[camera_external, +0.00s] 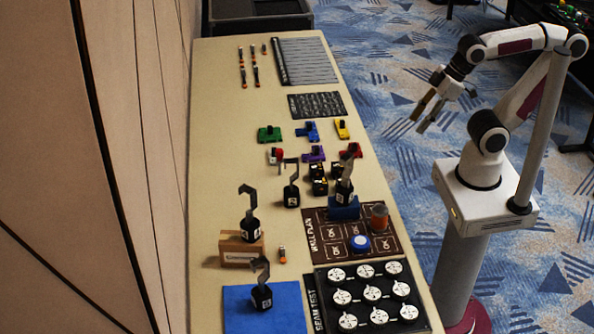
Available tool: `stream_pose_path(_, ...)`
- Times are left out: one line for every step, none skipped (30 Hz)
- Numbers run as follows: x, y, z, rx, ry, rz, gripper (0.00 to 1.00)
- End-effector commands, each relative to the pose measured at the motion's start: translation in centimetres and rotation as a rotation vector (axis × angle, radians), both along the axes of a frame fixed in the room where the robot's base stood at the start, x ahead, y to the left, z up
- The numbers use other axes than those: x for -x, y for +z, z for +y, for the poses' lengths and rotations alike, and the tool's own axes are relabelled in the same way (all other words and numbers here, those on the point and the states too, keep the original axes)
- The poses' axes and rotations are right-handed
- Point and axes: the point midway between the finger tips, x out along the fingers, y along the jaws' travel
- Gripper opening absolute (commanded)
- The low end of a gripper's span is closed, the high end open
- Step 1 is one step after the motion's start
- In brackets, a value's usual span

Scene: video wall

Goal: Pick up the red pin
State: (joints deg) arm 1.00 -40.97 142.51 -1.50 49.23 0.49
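A small red piece with a dark part on top (351,150) lies on the table at the right of the group of coloured pieces, close to the table's right edge. A hooked dark object stands just in front of it and partly hides it. Which thing is the red pin is not certain at this size; a red and white piece (275,155) lies at the left of the same group. My gripper (419,124) is off the table's right side, above the carpet, pointing down and left. Its two fingers look apart, with nothing between them. It touches nothing.
Green (269,134), blue (306,132), yellow (342,129) and purple (313,154) pieces lie close by. A brown board (320,238) is at the right. The table's left side is mostly clear.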

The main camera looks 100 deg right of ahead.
Motion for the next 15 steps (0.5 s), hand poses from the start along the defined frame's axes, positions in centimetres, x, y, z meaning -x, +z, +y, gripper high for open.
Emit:
stream_pose_path(-0.7,0.1,-0.5,0.010,-0.010,-0.006,0.38)
stream_pose_path(-1.2,0.1,-0.8,0.017,-0.016,-0.010,0.38)
stream_pose_path(-1.9,0.3,-1.3,0.028,-0.024,-0.019,0.38)
stream_pose_path(-2.4,0.3,-1.7,0.037,-0.030,-0.024,0.38)
stream_pose_path(-3.1,0.5,-2.1,0.046,-0.037,-0.032,0.38)
stream_pose_path(-3.9,0.6,-2.7,0.059,-0.047,-0.042,0.38)
stream_pose_path(-4.6,0.7,-3.2,0.068,-0.054,-0.051,0.38)
stream_pose_path(-5.2,0.8,-3.7,0.077,-0.060,-0.058,0.38)
stream_pose_path(-6.1,0.9,-4.3,0.091,-0.067,-0.068,0.38)
stream_pose_path(-6.8,1.0,-4.8,0.101,-0.073,-0.077,0.38)
stream_pose_path(-7.4,1.1,-5.3,0.111,-0.078,-0.086,0.38)
stream_pose_path(-8.3,1.2,-5.9,0.123,-0.084,-0.095,0.38)
stream_pose_path(-8.9,1.2,-6.4,0.133,-0.088,-0.102,0.38)
stream_pose_path(-9.6,1.3,-6.9,0.141,-0.093,-0.111,0.38)
stream_pose_path(-10.4,1.3,-7.5,0.154,-0.096,-0.121,0.38)
